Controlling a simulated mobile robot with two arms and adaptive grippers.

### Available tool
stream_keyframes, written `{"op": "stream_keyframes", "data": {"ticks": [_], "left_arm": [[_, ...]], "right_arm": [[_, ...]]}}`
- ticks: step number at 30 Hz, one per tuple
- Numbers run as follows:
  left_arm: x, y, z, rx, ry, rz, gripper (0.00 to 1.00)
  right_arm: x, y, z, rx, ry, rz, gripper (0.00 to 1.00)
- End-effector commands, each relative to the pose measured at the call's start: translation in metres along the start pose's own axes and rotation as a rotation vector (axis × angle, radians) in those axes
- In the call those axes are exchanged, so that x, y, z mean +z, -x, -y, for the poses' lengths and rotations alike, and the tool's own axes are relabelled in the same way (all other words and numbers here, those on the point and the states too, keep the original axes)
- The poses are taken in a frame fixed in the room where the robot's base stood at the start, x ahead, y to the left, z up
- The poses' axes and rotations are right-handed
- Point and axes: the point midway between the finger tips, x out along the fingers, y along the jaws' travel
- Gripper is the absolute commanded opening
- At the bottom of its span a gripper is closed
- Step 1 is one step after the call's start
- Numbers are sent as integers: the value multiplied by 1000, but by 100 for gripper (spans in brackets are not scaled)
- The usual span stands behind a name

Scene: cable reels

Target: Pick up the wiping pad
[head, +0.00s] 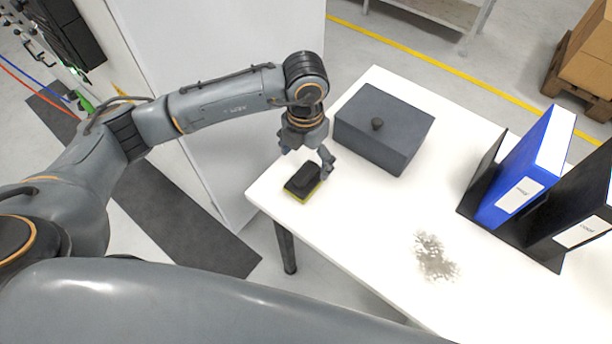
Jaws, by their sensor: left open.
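The wiping pad (302,181) is a black block with a yellow-green underside. It lies on the white table (345,235) near the left corner. My left gripper (307,163) is open and points down just above and behind the pad, with one finger near the pad's right side. From this view I cannot tell whether the fingers touch the pad. My right gripper is not in view.
A dark grey lidded box (383,127) with a knob stands close to the right of my left gripper. A grey dirt patch (435,257) lies on the table. A blue binder (525,170) and a black binder (585,215) stand at the right. The front middle is clear.

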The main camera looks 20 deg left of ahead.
Motion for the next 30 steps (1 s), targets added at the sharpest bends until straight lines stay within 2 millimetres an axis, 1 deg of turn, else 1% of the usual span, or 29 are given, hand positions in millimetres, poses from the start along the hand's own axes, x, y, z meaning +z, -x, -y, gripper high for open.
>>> {"op": "stream_keyframes", "data": {"ticks": [1, 4, 6, 9, 17, 18, 20, 21, 23, 24, 26, 27, 30], "left_arm": [[-2, -7, 1, -1, 0, -7, 88], [-3, -22, 3, -1, -1, -7, 88], [-2, -33, 3, -1, 0, -6, 88], [-2, -41, 3, -1, 0, -3, 88], [-1, -44, 3, -1, -1, -2, 88], [-1, -44, 3, -1, -1, -2, 80], [-1, -44, 3, -1, -1, -2, 67], [-1, -44, 3, -1, -1, -2, 59], [-1, -44, 3, -1, -1, -2, 47], [-1, -44, 3, -1, -1, -2, 39], [-1, -44, 3, -1, -1, -2, 27], [-1, -44, 3, -1, -1, -2, 18], [-2, -44, 3, -1, -1, -3, 0]], "right_arm": [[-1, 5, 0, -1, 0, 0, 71], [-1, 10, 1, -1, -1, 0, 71], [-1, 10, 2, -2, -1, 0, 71], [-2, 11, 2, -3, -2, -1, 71], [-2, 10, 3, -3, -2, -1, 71], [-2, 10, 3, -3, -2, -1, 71], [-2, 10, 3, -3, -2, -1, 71], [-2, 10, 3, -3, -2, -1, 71], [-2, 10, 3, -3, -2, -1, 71], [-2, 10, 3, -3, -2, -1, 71], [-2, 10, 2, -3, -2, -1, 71], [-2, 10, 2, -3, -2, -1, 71], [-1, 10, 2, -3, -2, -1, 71]]}}
